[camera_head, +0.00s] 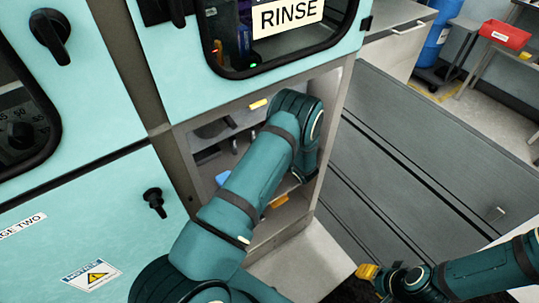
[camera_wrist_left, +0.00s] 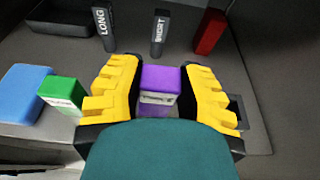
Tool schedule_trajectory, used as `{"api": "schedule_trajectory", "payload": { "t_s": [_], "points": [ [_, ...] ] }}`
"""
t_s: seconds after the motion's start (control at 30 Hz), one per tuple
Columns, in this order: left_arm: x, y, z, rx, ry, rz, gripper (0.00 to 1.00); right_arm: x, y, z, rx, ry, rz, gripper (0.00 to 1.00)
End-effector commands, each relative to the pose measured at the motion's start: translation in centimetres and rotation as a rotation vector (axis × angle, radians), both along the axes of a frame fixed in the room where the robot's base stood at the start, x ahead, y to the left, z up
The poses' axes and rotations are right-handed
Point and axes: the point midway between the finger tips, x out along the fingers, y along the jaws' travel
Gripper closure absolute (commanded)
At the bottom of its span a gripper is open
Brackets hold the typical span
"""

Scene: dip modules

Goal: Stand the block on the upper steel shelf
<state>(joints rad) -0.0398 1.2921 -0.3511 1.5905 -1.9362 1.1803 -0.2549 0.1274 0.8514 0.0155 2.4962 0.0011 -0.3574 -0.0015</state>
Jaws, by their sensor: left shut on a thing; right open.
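My left arm reaches into the open compartment under the RINSE window in the head view, and its links hide much of the inside. In the left wrist view my left gripper (camera_wrist_left: 160,80) has its yellow fingers on both sides of a purple block (camera_wrist_left: 160,77) and is shut on it. The block has a pale label on its near face. In the head view the block cannot be made out. I cannot tell which surface in the compartment is the upper steel shelf. My right gripper (camera_head: 368,272) is open and empty, low at the right, outside the cabinet.
In the wrist view a green block (camera_wrist_left: 62,92) and a blue block (camera_wrist_left: 22,92) are left of my fingers. Posts marked LONG (camera_wrist_left: 104,28) and SHORT (camera_wrist_left: 159,30), a red piece (camera_wrist_left: 209,32) and a dark tray (camera_wrist_left: 58,27) are beyond. Compartment walls enclose my left arm.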

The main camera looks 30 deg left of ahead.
Motion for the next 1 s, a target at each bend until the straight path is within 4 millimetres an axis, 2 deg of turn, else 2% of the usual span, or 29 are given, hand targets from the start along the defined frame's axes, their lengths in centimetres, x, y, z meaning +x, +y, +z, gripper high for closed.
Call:
{"api": "schedule_trajectory", "payload": {
  "t_s": [0.27, 0.67, 0.7, 0.73, 1.0],
  "points": [
    [0.0, 0.1, -3.5, 0.000, -0.001, 0.001, 1.00, 0.2, 0.0, -1.0, -0.001, -0.005, -0.001, 0.53],
    [0.0, 0.0, -3.8, 0.000, 0.000, 0.000, 1.00, 0.2, 0.0, -0.9, -0.001, -0.005, -0.001, 0.53],
    [0.0, 0.0, -3.8, 0.000, -0.001, 0.000, 0.48, 0.2, 0.0, -0.9, -0.001, -0.005, -0.001, 0.53],
    [0.0, 0.0, -3.8, 0.000, -0.001, 0.000, 0.39, 0.2, 0.0, -0.9, -0.001, -0.005, -0.001, 0.53],
    [0.0, 0.0, -3.8, 0.000, -0.001, 0.001, 0.39, 0.2, 0.0, -0.9, -0.001, -0.005, -0.001, 0.53]
  ]
}}
